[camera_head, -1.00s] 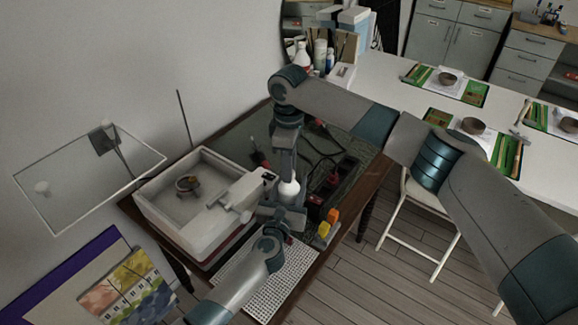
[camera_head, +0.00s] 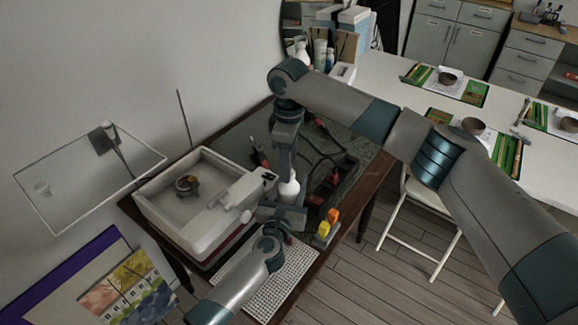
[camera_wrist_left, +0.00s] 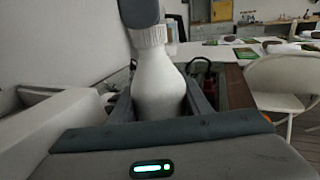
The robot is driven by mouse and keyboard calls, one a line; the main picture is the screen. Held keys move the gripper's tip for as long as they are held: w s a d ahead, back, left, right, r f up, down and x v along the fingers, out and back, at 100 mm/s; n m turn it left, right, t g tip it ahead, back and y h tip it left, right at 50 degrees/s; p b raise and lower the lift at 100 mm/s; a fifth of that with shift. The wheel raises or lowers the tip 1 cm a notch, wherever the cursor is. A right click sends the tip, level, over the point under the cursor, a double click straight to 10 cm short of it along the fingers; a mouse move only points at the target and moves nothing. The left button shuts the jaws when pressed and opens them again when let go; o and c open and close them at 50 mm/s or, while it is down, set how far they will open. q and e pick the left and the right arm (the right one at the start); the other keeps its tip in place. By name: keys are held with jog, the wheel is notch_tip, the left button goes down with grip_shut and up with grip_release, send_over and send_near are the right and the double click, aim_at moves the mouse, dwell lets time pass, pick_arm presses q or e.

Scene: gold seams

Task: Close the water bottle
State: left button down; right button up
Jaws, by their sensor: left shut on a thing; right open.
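The white water bottle (camera_head: 289,188) stands upright, held at its body by my left gripper (camera_head: 284,208), which is shut on it. In the left wrist view the bottle (camera_wrist_left: 158,88) fills the space between the fingers, and a ribbed white cap (camera_wrist_left: 149,37) sits on its neck. My right gripper (camera_head: 288,165) is open and points down at the bottle's top. A grey part of it shows just above the cap in the left wrist view. I cannot tell whether it touches the cap, or how tight the cap is.
A white sink basin (camera_head: 207,239) is left of the bottle, with its grey-white fixture close by. A power strip (camera_head: 335,180) with dark cables lies to the right. Yellow and orange items (camera_head: 328,223) stand near the table's right edge. A white grid mat (camera_head: 272,280) lies in front.

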notch_tip(320, 180, up, 11)
jog(key=shift+f, duration=0.15)
dwell(0.4)
pick_arm(q)
jog(key=c, duration=0.9)
grip_release()
jog(key=shift+s, duration=0.15)
jog(key=b+v, duration=0.1)
jog(key=v, duration=1.6)
jog(key=shift+s, duration=0.1)
pick_arm(e)
jog(key=shift+f, duration=0.65)
pick_arm(q)
jog(key=shift+f, duration=0.1)
